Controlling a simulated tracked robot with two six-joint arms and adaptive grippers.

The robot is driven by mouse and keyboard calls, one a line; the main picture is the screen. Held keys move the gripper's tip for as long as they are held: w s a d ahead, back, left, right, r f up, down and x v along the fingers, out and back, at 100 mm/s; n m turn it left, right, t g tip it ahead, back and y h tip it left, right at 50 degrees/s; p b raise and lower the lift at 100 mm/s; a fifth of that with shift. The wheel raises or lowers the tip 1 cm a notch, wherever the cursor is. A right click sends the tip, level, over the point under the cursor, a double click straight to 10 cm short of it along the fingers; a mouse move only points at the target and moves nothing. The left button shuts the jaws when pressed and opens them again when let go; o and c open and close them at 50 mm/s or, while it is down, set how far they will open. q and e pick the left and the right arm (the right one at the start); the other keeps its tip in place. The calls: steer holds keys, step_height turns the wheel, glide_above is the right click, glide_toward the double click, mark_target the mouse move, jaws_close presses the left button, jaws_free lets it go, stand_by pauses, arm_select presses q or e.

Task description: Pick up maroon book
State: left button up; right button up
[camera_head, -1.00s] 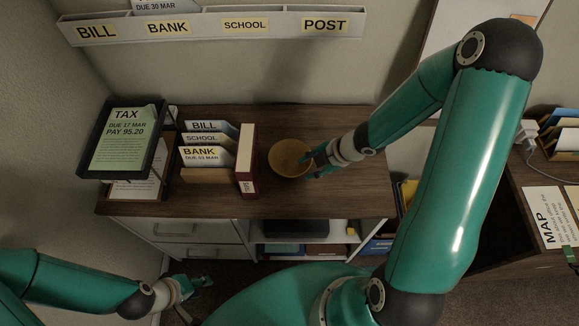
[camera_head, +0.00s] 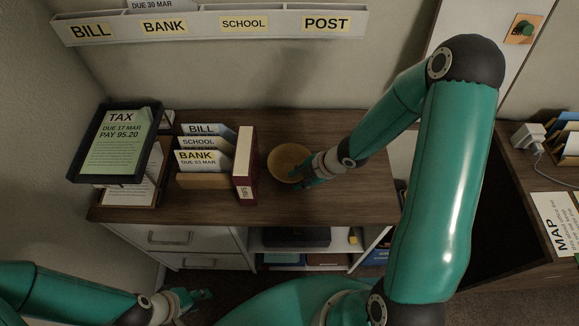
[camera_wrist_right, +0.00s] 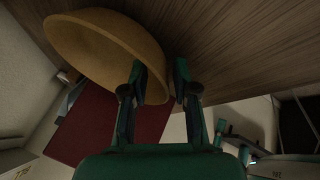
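The maroon book (camera_head: 252,172) stands upright on the wooden cabinet top, right of the letter sorter (camera_head: 204,181). Its maroon cover (camera_wrist_right: 92,128) also shows in the right wrist view, beyond the bowl and partly hidden by my gripper. My right gripper (camera_head: 303,181) is at the front right of the tan bowl, apart from the book. In the right wrist view my right gripper (camera_wrist_right: 158,82) is open, with the bowl's rim showing between its fingers; I cannot tell whether they touch it. My left gripper (camera_head: 192,297) is low in front of the cabinet; its fingers are too small to read.
The tan bowl (camera_head: 285,164) sits right of the book. A tray with a TAX sheet (camera_head: 116,141) stands at the left. A labelled wall rack (camera_head: 205,24) hangs above. Cabinet top is clear behind the bowl and along the front edge.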

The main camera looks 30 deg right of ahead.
jaws_close()
steer(key=shift+r, duration=0.15)
